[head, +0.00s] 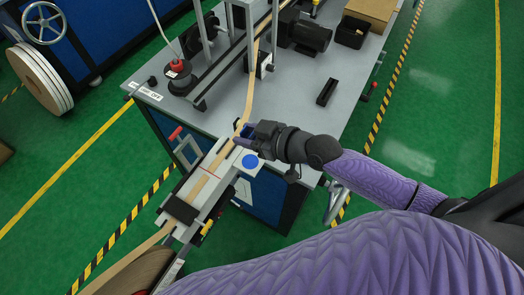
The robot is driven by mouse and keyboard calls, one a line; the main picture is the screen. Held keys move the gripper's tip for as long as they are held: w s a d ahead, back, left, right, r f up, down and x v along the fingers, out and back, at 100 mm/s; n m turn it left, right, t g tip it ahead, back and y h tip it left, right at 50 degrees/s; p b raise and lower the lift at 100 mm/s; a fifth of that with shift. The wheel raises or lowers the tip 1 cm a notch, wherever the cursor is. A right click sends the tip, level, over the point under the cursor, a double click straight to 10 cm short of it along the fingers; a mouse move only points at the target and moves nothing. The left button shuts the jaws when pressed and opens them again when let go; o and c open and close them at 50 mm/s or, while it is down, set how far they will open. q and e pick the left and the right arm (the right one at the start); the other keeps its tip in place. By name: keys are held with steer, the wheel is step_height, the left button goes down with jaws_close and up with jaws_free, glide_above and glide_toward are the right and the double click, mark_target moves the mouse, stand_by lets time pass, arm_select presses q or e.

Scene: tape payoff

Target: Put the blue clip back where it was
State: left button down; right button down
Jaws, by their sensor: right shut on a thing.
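My right gripper (241,136) reaches in from the right and is shut on a small blue thing, which looks like the blue clip (245,130). The clip is mostly hidden by the fingers. It is at the tan tape (250,97), just above the near end of the machine table; I cannot tell whether it touches the tape. My left gripper is not in view.
The tape runs down over a pale splice track (206,180) with a black block (181,208) to a reel (148,272). The grey table (290,88) bears a motor (305,33), a black bin (352,31) and a black block (326,92). Green floor lies around.

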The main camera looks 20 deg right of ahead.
mark_target(250, 162)
step_height(250, 162, down, 9)
steer(key=b, duration=0.5)
steer(key=shift+s, duration=0.1)
steer(key=shift+f, duration=0.15)
steer(key=shift+c, duration=1.5)
jaws_free()
steer(key=shift+r+p, duration=0.35)
steer(key=shift+r, duration=0.05)
steer(key=p+v, duration=0.1)
steer(key=v, duration=1)
steer(key=shift+s+d+p, duration=0.25)
steer(key=shift+s+p, duration=0.05)
